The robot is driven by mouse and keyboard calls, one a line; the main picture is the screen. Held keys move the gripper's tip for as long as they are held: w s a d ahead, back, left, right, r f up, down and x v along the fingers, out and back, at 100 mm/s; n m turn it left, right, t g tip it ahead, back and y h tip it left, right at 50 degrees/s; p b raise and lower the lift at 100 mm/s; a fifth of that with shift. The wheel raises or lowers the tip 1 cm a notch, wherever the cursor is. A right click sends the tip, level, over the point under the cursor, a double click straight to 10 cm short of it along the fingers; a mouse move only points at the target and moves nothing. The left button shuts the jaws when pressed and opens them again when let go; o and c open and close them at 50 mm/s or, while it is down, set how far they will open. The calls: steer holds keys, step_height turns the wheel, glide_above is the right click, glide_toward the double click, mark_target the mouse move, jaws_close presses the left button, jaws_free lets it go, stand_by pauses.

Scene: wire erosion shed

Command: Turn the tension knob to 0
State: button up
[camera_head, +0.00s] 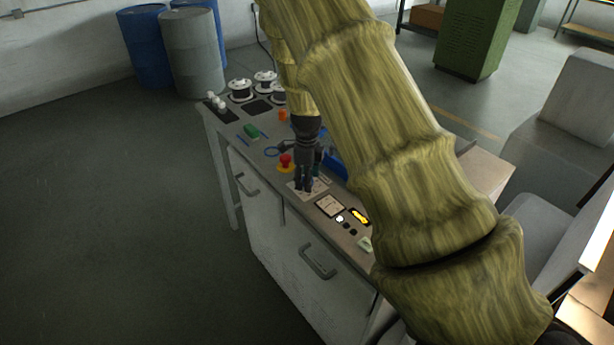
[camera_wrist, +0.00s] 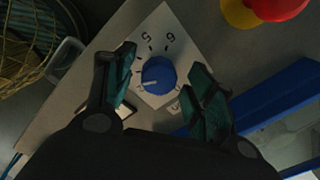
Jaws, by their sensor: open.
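The tension knob (camera_wrist: 158,75) is a round blue dial with a pale pointer line, on a white scale plate (camera_wrist: 171,40) in the wrist view. The pointer aims to the left and slightly down in that picture. The marks 5 and 6 are readable at the top of the plate; other marks are partly hidden. My gripper (camera_wrist: 160,84) is open, with one dark green-padded finger on each side of the knob and a gap visible. In the head view my gripper (camera_head: 304,186) points down over the white plate (camera_head: 318,186) and hides the knob.
A red emergency button on a yellow base (camera_head: 285,162) sits close beside the plate. A blue tray (camera_head: 334,164) lies on the other side. Wire spools (camera_head: 241,90) stand at the bench's far end.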

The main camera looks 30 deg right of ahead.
steer(key=shift+s, duration=0.1)
steer(key=c, duration=1.1)
steer(key=shift+o, duration=0.2)
